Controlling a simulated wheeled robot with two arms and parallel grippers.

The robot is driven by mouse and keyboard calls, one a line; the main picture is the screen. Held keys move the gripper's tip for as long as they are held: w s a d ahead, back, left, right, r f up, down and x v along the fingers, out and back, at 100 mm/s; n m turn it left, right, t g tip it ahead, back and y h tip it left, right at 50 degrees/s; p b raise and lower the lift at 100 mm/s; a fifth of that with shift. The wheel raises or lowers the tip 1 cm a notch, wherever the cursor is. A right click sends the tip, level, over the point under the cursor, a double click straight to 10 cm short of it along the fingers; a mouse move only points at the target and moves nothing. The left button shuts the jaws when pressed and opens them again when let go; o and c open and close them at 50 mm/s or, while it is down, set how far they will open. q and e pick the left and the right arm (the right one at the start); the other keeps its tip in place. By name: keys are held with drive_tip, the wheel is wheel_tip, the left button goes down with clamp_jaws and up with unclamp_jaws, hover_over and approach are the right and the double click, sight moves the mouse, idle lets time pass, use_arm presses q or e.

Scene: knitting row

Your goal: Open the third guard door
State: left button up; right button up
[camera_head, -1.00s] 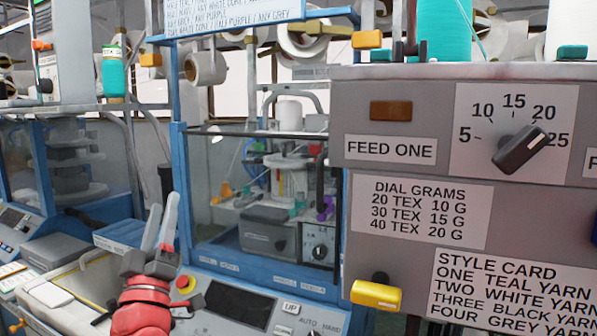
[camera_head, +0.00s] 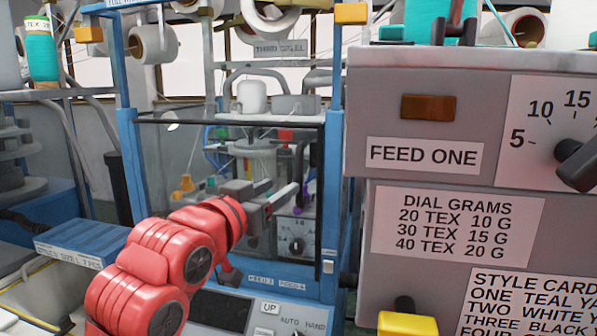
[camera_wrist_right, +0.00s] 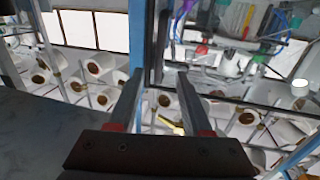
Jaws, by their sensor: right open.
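The guard door (camera_head: 165,160) is a clear panel with a dark top rail, set in the blue frame of the middle machine; it looks closed. A dark upright handle (camera_head: 299,168) stands near its right side. My right gripper (camera_head: 292,194) is in front of the door's right part, its fingertips close to the handle's lower end; I cannot tell if they touch. In the right wrist view the two fingers (camera_wrist_right: 160,88) are apart, with a dark upright bar behind the gap. The left gripper is out of view.
A grey feed box (camera_head: 430,150) with a dial and labels stands close on the right. A control panel (camera_head: 225,305) lies below the door. A blue box (camera_head: 85,243) is at the left. Yarn cones (camera_head: 153,43) hang above.

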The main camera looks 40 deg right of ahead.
sight(298, 175)
drive_tip(key=p+x, duration=0.1)
drive_tip(key=x, duration=0.8)
drive_tip(key=shift+d, duration=0.2)
clamp_jaws()
idle(1.0)
